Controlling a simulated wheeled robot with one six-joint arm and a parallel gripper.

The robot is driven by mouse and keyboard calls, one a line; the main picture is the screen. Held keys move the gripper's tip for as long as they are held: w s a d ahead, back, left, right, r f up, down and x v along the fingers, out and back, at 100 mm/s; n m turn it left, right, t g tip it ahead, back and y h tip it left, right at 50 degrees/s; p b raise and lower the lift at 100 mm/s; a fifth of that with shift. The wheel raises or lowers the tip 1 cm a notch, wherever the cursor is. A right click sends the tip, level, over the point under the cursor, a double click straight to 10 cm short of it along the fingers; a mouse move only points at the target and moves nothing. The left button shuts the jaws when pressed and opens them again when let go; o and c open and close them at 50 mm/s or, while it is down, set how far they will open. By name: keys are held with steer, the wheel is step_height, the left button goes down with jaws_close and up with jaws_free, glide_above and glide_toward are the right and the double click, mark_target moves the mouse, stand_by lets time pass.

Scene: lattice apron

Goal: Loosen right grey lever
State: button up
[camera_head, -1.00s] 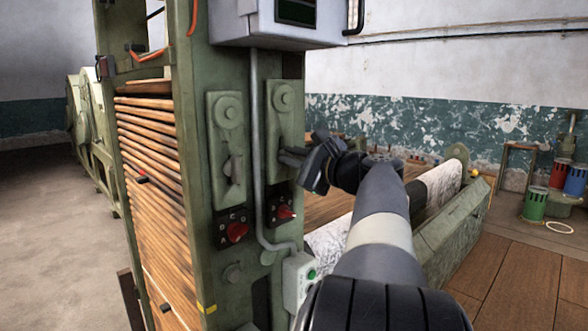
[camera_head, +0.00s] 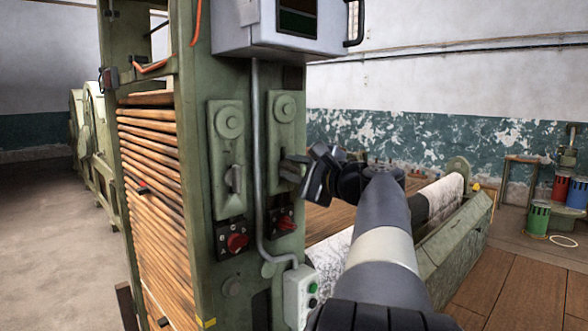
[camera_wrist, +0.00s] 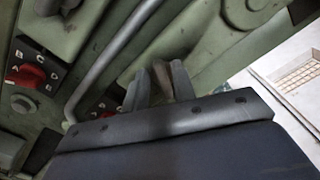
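The right grey lever sits on the right green plate (camera_head: 284,130) of the machine's post. It is mostly hidden by my gripper in the head view. My gripper (camera_head: 291,167) is at the lever, coming from the right. In the wrist view the two fingers of my gripper (camera_wrist: 160,82) stand apart, with a dull narrow shape between them that seems to be the lever. I cannot tell if the fingers touch it. The left grey lever (camera_head: 234,179) stands upright on the left plate (camera_head: 228,130), apart from my gripper.
A red rotary switch (camera_head: 236,242) sits below the left plate, another red switch (camera_head: 284,222) below the right. A grey conduit pipe (camera_head: 258,160) runs between the plates to a button box (camera_head: 299,296). A grey screen box (camera_head: 282,28) overhangs above.

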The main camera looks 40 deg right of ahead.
steer(key=shift+o, duration=0.7)
steer(key=shift+s+d, duration=0.1)
steer(key=shift+s, duration=0.15)
steer(key=s+b, duration=0.1)
steer(key=s, duration=0.9)
steer(key=shift+s+d, duration=0.15)
steer(key=shift+d, duration=0.2)
steer(key=w, duration=0.7)
steer(key=w+a+p, duration=0.1)
steer(key=w, duration=0.3)
steer(key=shift+s+d, duration=0.1)
